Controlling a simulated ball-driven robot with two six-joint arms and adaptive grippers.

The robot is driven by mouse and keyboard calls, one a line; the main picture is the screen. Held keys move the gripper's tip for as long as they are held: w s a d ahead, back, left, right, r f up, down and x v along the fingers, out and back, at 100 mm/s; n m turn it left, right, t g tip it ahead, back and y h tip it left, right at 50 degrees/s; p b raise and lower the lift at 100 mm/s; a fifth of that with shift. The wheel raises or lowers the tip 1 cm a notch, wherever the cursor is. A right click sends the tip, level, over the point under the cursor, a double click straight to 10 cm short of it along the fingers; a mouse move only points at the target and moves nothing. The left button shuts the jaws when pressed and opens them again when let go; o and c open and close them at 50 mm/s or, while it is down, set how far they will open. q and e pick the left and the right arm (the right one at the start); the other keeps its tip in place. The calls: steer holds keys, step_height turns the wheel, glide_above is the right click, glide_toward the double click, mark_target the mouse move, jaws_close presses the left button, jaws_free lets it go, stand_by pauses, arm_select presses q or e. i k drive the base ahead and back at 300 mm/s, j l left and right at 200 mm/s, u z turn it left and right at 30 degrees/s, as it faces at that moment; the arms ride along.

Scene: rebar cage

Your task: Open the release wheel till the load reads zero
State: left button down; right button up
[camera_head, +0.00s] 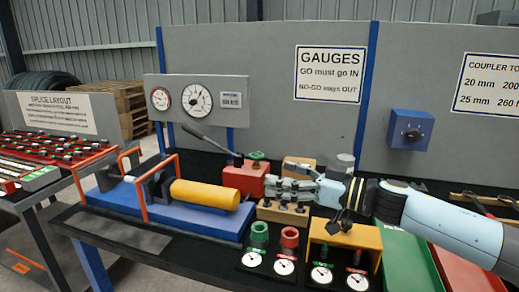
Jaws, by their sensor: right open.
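The release wheel (257,155) is a small green wheel on top of the red pump (245,178), behind the yellow cylinder. A dark pump lever (212,140) slopes up to the left from the pump. The larger white dial (197,99) and a smaller dial (160,98) are on the grey panel, beside a small display (230,100); their readings are too small to tell. My right gripper (272,187) reaches in from the right, open, to the right of the pump and apart from the wheel. My left gripper is not in view.
Wooden blocks (283,214) sit beneath and behind my right gripper. Green and red cups (259,235) and a yellow stand (345,238) are in front. Green and red trays (408,260) lie under my right arm.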

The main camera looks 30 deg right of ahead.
mark_target(258, 156)
steer(key=i+l, duration=0.8)
